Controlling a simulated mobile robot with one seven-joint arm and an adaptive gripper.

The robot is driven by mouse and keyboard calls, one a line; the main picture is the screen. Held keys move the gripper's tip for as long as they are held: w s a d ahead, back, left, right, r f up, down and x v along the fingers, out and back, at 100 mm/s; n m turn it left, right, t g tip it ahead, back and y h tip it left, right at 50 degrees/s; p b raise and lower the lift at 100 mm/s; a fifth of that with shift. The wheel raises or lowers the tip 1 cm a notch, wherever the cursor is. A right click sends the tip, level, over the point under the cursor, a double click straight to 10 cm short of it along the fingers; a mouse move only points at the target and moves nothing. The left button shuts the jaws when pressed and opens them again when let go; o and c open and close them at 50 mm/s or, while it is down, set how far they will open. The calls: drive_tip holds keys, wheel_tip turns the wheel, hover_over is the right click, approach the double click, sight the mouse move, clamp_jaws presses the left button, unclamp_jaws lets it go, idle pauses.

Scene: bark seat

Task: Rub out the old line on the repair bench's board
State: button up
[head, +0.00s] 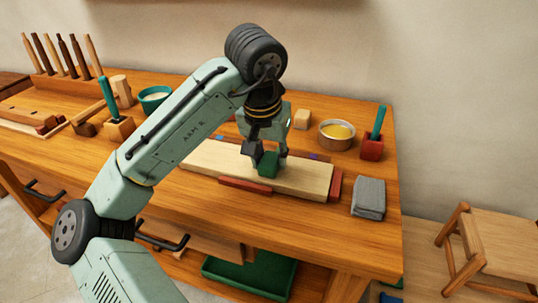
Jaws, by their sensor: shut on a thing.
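The repair bench (300,225) is an orange-brown wooden table. On it lies a long pale board (305,180), with red-brown blocks at its right end and along its front side. My gripper (267,160) points down over the middle of the board and is shut on a dark green block (268,166). The block is at the board's surface; I cannot tell whether it touches. No line on the board can be made out; my gripper and arm cover part of its top.
A grey folded cloth (369,197) lies right of the board. Behind stand a bowl of yellow stuff (337,134), a red holder with a green-handled tool (373,145) and a small wooden block (303,119). A stool (492,245) stands right of the bench.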

drive_tip(key=shift+w+d+r+p, duration=0.1)
drive_tip(key=shift+w+d+p, duration=0.15)
drive_tip(key=shift+w, duration=0.35)
drive_tip(key=shift+w+d+p, duration=0.15)
drive_tip(key=shift+w+p, duration=0.2)
drive_tip(key=shift+w, duration=0.25)
drive_tip(key=shift+s+a+p, duration=0.25)
drive_tip(key=shift+s+p, duration=0.05)
drive_tip(key=shift+s, duration=0.4)
drive_tip(key=shift+s+a+p, duration=0.2)
drive_tip(key=shift+s+p, duration=0.05)
drive_tip(key=shift+s, duration=0.45)
drive_tip(key=shift+w, duration=0.1)
drive_tip(key=shift+w+d+p, duration=0.25)
drive_tip(key=shift+w+p, duration=0.05)
drive_tip(key=shift+w, duration=0.35)
drive_tip(key=shift+w+d+p, duration=0.2)
drive_tip(key=shift+w+p, duration=0.1)
drive_tip(key=shift+w, duration=0.35)
drive_tip(key=shift+s+a+p, duration=0.25)
drive_tip(key=shift+s+p, duration=0.1)
drive_tip(key=shift+s, duration=0.4)
drive_tip(key=shift+s+a+p, duration=0.2)
drive_tip(key=shift+s+p, duration=0.15)
drive_tip(key=shift+s, duration=0.35)
